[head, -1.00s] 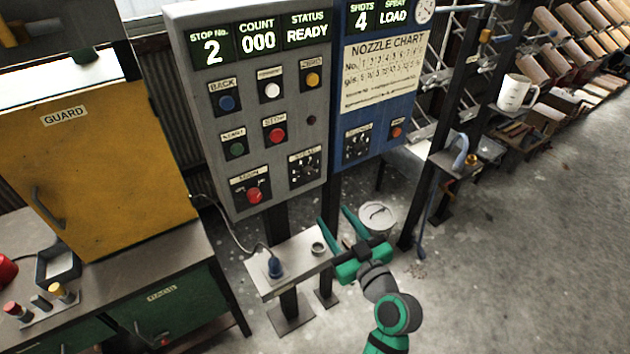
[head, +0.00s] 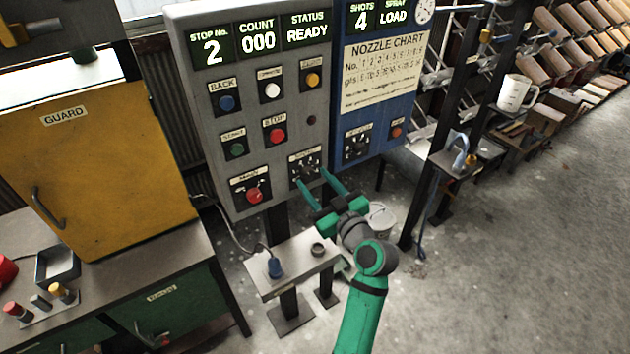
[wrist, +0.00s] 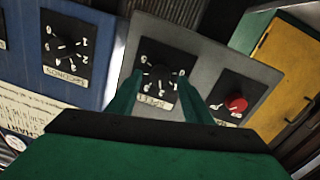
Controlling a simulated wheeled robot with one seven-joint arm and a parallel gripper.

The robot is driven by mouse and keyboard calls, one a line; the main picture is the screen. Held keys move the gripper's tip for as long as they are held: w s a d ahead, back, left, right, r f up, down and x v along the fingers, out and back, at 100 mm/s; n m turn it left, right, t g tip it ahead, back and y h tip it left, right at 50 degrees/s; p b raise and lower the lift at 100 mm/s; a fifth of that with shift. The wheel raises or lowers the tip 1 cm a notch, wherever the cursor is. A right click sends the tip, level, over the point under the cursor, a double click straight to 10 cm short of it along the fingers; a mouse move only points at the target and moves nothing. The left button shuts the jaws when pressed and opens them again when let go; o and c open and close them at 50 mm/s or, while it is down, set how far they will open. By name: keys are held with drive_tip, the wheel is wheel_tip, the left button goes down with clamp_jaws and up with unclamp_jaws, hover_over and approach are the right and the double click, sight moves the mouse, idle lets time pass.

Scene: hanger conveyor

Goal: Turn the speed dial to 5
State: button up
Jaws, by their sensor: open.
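The speed dial (head: 303,166) is a black knob with numbers around it, low on the right side of the grey control panel (head: 250,110). In the wrist view the dial (wrist: 160,72) shows upside down between my two green fingers, with its label beneath it in that picture. My gripper (head: 313,178) is open and empty, its fingertips up close to the panel, one on each side of the dial. Whether they touch the panel I cannot tell. The dial's setting is too small to read.
A red main switch (head: 254,195) sits left of the dial, and a red stop button (head: 276,136) above left. The blue panel (head: 375,100) adjoins on the right with a similar dial (head: 357,145). A small shelf (head: 300,262) stands below.

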drive_tip(key=shift+w+a, duration=0.25)
drive_tip(key=shift+w, duration=0.15)
drive_tip(key=c, duration=1.1)
